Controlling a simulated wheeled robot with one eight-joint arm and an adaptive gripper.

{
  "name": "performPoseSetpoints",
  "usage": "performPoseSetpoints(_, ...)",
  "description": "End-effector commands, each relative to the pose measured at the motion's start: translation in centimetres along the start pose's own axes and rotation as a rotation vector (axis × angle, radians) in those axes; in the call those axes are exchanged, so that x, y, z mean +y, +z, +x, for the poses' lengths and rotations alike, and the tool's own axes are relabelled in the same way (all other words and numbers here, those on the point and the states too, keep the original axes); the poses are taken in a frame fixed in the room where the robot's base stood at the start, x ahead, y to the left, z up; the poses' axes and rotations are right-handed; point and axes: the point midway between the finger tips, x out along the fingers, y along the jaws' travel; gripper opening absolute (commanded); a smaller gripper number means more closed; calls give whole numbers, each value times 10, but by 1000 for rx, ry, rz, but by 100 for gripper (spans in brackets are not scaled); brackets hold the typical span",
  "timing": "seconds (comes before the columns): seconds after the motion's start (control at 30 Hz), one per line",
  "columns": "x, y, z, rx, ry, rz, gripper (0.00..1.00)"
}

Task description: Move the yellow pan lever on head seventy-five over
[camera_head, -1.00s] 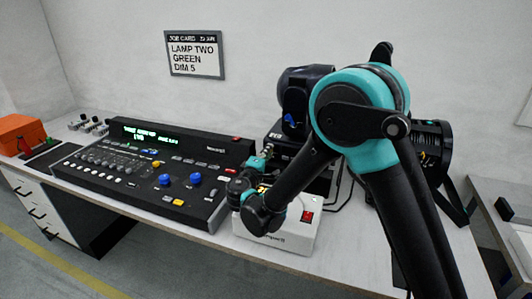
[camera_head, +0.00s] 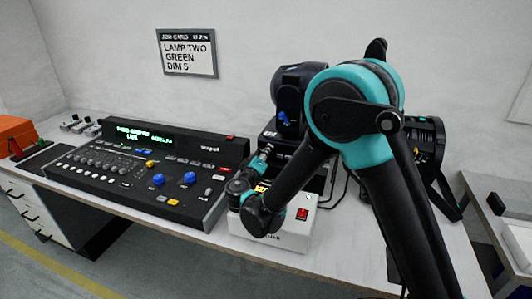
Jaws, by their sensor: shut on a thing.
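A dark moving head (camera_head: 287,84) with a blue lever (camera_head: 284,118) on its yoke stands on a black base at the back of the bench, behind my arm. My gripper (camera_head: 266,150) is small in view at the left edge of that base, shut, with its fingertips against the base area. What it holds is too small and hidden to make out; no yellow pan lever shows clearly there. The head's number cannot be read. My forearm and elbow cover the base's front and right side.
A white box (camera_head: 290,238) with a red switch stands close below my wrist. A lighting console (camera_head: 130,170) fills the bench to the left. A black lamp (camera_head: 425,145) stands to the right behind my arm. A job card (camera_head: 187,53) hangs on the wall.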

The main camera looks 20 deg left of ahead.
Motion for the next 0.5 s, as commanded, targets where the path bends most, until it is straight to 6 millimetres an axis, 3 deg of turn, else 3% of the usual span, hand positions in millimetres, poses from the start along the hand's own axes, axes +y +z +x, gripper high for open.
performPoseSetpoints(0.27,-1,1,-1,-1,-2,1,0)
performPoseSetpoints(0.3,-1,1,-1,-1,-2,1,19)
performPoseSetpoints(0.43,0,0,0,-1,-2,0,35)
performPoseSetpoints(0.5,0,0,0,-1,-1,0,36)
